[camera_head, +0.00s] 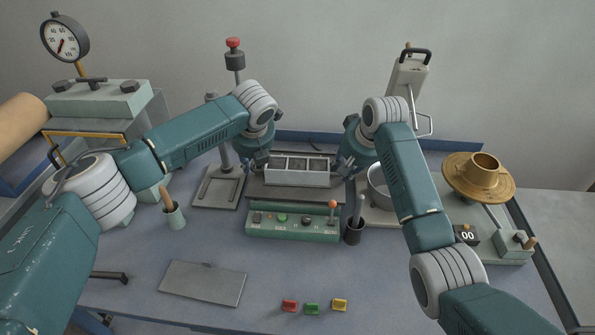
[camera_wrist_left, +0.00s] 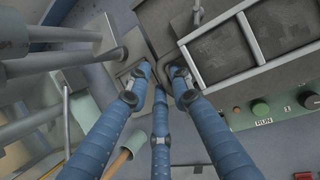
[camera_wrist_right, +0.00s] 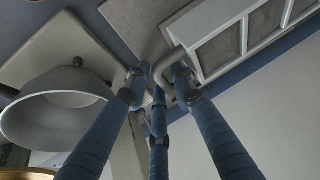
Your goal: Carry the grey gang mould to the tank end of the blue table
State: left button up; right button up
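The grey gang mould (camera_head: 297,172), a long open box split into compartments, sits on a dark plate behind the green control box (camera_head: 293,226) at mid-table. My left gripper (camera_head: 262,158) is at its left end; in the left wrist view the fingers (camera_wrist_left: 155,78) are spread beside the mould's corner (camera_wrist_left: 222,55). My right gripper (camera_head: 348,165) is at its right end; in the right wrist view a bent grey handle (camera_wrist_right: 171,58) of the mould lies among the spread fingers (camera_wrist_right: 160,72). Firm contact does not show. The blue table (camera_head: 210,250) runs under everything.
A stand (camera_head: 222,185) is left of the mould, a metal bowl (camera_head: 380,188) and scale with brass pan (camera_head: 480,178) right. A dark cup (camera_head: 354,232) and a green cup (camera_head: 175,215) stand nearer. A flat grey plate (camera_head: 203,283) and small coloured blocks (camera_head: 312,308) lie in front.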

pick_arm(q)
grip_shut()
pick_arm(e)
grip_shut()
